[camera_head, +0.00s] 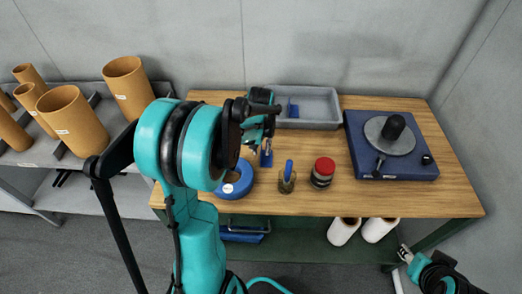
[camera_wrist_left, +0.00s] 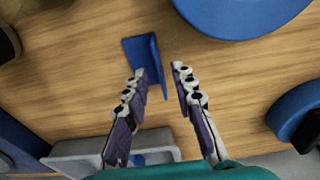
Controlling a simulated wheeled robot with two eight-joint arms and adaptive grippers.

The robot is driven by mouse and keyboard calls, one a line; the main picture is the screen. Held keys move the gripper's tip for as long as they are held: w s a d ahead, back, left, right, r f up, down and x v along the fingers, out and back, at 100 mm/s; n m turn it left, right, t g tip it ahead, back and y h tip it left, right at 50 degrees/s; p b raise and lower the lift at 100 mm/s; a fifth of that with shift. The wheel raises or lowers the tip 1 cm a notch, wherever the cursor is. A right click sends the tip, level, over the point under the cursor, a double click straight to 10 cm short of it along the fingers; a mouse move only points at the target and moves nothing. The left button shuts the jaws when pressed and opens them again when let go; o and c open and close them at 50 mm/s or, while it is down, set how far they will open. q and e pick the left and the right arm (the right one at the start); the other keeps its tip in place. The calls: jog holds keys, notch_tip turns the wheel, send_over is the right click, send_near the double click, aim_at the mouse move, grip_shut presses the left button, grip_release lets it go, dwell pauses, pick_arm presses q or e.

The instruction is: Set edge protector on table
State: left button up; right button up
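The edge protector is a small blue angled piece (camera_head: 266,156) near the middle of the wooden table (camera_head: 310,194). It also shows in the left wrist view (camera_wrist_left: 143,58), its lower end between my fingers. My left gripper (camera_head: 265,139) is above the table at the edge protector. In the left wrist view its fingers (camera_wrist_left: 158,73) are apart, with a gap between the right finger and the piece. Whether the left finger touches it, I cannot tell. Another blue piece (camera_head: 292,108) is in the grey tray (camera_head: 322,92). My right gripper (camera_head: 405,254) is low at the right, its fingers too small to read.
A blue roll (camera_head: 236,187), a glass jar with a blue top (camera_head: 287,178) and a red-topped stack (camera_head: 322,173) stand near the front. A blue turntable device (camera_head: 412,165) is at the right. Brown tubes (camera_head: 73,121) fill the left shelf. White rolls (camera_head: 343,230) lie below.

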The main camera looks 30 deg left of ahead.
pick_arm(q)
notch_tip(320, 180, up, 9)
jog(key=s+p, duration=0.1)
jog(key=p, duration=0.2)
jog(key=s+d+r+m+t, duration=0.2)
jog(key=s+d+m+t, duration=0.1)
jog(key=s+d, duration=0.3)
jog(key=s+d+r+m+t, duration=0.2)
jog(key=s+d, duration=0.4)
jog(key=d, duration=0.5)
jog(key=shift+s+d+r+m+t+h, duration=0.3)
jog(key=shift+s+m+t+h, duration=0.15)
jog(key=shift+m, duration=0.25)
jog(key=shift+f+b, duration=0.3)
jog(key=shift+b, duration=0.05)
